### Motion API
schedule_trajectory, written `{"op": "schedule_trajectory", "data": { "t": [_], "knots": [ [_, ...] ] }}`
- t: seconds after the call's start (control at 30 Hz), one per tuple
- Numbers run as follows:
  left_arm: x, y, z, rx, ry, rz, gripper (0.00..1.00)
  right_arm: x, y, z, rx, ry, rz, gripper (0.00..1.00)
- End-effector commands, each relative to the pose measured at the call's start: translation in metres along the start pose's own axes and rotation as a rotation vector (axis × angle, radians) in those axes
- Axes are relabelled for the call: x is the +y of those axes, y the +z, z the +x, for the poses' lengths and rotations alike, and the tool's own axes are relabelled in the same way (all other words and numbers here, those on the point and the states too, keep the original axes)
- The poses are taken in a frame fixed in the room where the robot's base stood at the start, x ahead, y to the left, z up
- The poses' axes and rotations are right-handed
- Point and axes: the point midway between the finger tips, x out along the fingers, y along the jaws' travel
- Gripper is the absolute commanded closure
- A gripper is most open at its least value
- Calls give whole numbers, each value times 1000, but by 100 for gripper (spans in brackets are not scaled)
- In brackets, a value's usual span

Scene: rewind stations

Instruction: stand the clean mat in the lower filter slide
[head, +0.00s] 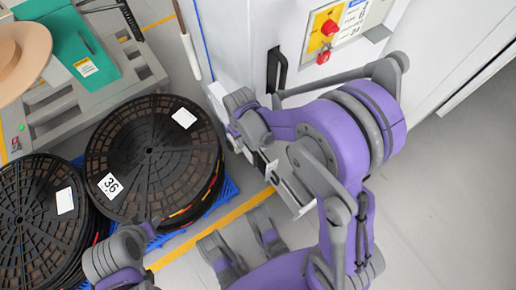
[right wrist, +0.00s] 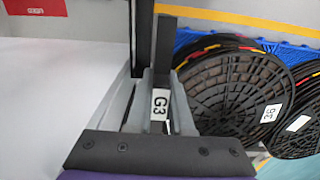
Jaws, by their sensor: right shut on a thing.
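My right gripper (head: 262,157) is low beside the white cabinet. In the right wrist view its grey fingers (right wrist: 160,85) are shut on a pale piece with a G3 label (right wrist: 158,105). A dark narrow strip (right wrist: 165,45) stands upright just past the fingertips. I cannot tell whether the held piece is the mat or part of a slide. A light grey tray-like part (head: 288,190) shows at the cabinet's foot, partly behind my arm. I cannot make out a clean mat for certain, nor which slide is the lower one.
The white cabinet (head: 240,40) has a black handle (head: 274,72) and a red knob (head: 323,57). Black reels (head: 150,150) stand on a blue pallet (head: 228,190) at left. A grey bench (head: 125,85) holds a teal box (head: 65,40) and a hat. Floor at right is clear.

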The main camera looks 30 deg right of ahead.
Motion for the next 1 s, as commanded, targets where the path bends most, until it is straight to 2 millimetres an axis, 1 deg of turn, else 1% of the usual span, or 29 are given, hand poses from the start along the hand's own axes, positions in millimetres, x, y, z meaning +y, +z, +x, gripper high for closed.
{"op": "schedule_trajectory", "data": {
  "t": [0.03,0.2,0.3,0.4,0.57,0.8,1.0],
  "knots": [
    [0,0,1,0,0,0,50,11,8,0,0,1,5,100],
    [0,1,3,-1,0,0,50,38,27,0,0,0,5,100],
    [0,4,11,-4,0,0,50,36,26,19,-1,-1,-1,100],
    [0,5,15,-5,0,0,50,36,26,28,-1,-1,-1,100],
    [0,6,18,-6,0,0,50,36,26,37,0,0,0,100],
    [0,10,33,-12,0,0,50,38,27,70,-1,0,1,100],
    [0,10,32,-11,0,0,50,39,28,70,0,0,-1,100]
  ]
}}
